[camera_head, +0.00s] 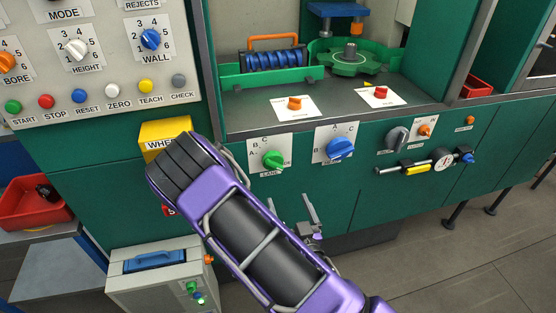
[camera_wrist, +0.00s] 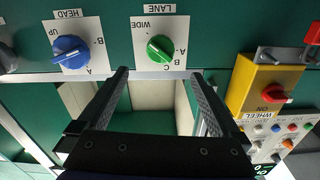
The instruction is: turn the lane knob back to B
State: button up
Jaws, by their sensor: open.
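The lane knob (camera_head: 272,159) is a round green knob on a white plate marked LANE, with A, B, C and WIDE around it. It also shows in the wrist view (camera_wrist: 160,48), where the plate appears upside down. Its bar looks slanted; I cannot tell for sure which mark it points to. My gripper (camera_head: 302,210) is below and a little right of the knob in the head view, open and empty. In the wrist view its two fingers (camera_wrist: 160,74) reach toward the plate, with the knob just beyond the gap between their tips. No contact with the knob shows.
A blue HEAD knob (camera_head: 340,148) sits to the right of the lane plate, with a grey knob (camera_head: 397,138) beyond it. A yellow WHEEL box (camera_head: 165,136) is to the left, partly behind my arm. A grey cabinet (camera_head: 160,285) stands below left.

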aim_at(275, 168)
jog(key=p+x, duration=0.1)
jog(key=x, duration=1.5)
jog(key=shift+w+a, duration=0.15)
jog(key=shift+w, duration=0.1)
jog(key=shift+c, duration=0.3)
jog(key=c, duration=1.2)
